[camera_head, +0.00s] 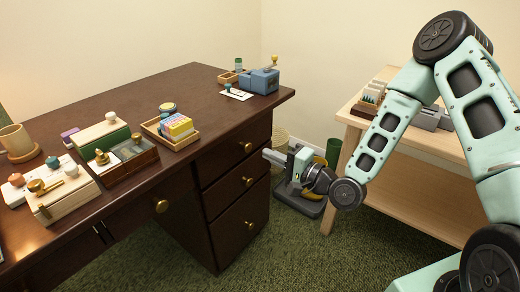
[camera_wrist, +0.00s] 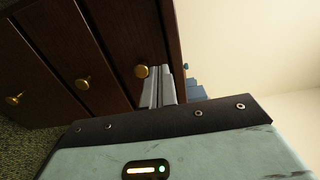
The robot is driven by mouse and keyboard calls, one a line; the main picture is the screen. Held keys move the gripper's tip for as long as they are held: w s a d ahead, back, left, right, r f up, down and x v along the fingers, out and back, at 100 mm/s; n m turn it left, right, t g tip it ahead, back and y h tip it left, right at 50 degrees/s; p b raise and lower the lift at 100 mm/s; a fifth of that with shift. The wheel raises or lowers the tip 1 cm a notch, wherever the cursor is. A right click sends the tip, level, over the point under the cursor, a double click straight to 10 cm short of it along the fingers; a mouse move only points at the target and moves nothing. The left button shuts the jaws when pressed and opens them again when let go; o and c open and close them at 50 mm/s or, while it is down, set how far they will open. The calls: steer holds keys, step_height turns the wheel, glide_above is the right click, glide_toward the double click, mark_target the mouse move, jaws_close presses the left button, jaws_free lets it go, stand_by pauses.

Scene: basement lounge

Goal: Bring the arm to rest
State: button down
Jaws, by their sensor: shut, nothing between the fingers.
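My gripper (camera_head: 271,156) is at the end of my pale green arm, in the gap between the dark desk and the light wood table. It points left toward the desk's drawer fronts in the head view. In the wrist view its two grey fingers (camera_wrist: 157,88) lie side by side, shut and empty. They appear close to a brass drawer knob (camera_wrist: 141,71); I cannot tell whether they touch it. My arm is bent, with its elbow high at the right of the head view.
The dark wooden desk (camera_head: 225,118) holds boxes, a card tray (camera_head: 176,129) and a blue sharpener-like device (camera_head: 262,80). The light wood table (camera_head: 433,146) stands at right, behind my arm. A wicker basket (camera_head: 280,139) and a green bin (camera_head: 333,152) stand near the wall. Green carpet (camera_head: 290,240) is clear in front.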

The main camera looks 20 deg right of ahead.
steer(key=s+a+f+n+g+h, duration=0.1)
steer(key=s+a+n+g+h, duration=0.4)
steer(key=s+n+g, duration=0.5)
steer(key=s+r+n+g+h, duration=0.2)
steer(key=s+r+n, duration=0.25)
steer(key=s, duration=0.45)
steer(key=s+r+n+g+h, duration=0.2)
steer(key=s+r+n+h, duration=0.15)
steer(key=s+r, duration=0.4)
step_height(320, 180, up, 21)
steer(key=s+p, duration=0.2)
steer(key=p, duration=2)
steer(key=shift+s+d+g+p, duration=0.2)
steer(key=shift+d+g+p, duration=0.1)
steer(key=shift+d+p, duration=0.15)
steer(key=shift+r+y, duration=0.1)
steer(key=shift+y, duration=0.15)
